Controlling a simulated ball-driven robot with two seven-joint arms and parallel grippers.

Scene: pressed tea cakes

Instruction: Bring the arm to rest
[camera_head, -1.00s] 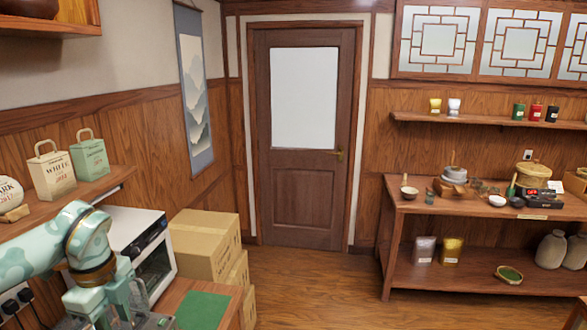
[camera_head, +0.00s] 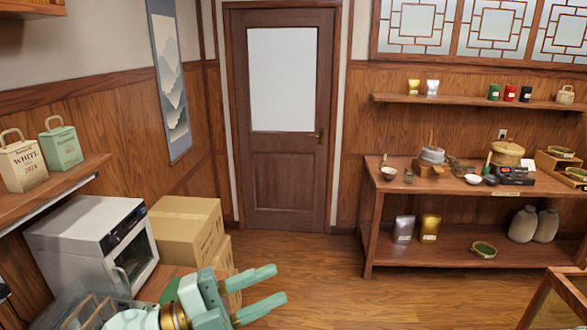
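My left gripper (camera_head: 268,292) shows at the bottom centre of the head view, pale green, its two fingers pointing right. The fingers are apart with floor showing between them, and nothing is held. It is in front of the stacked cardboard boxes and over the counter's right end, with open floor beyond its fingertips. My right gripper is out of view.
A white oven (camera_head: 97,247) stands on the left counter beside cardboard boxes (camera_head: 187,232). White (camera_head: 22,162) and green (camera_head: 61,146) bags sit on a shelf. A wooden table (camera_head: 450,185) holds tea ware at right. A wood-framed case (camera_head: 556,300) is at lower right. The middle floor is clear.

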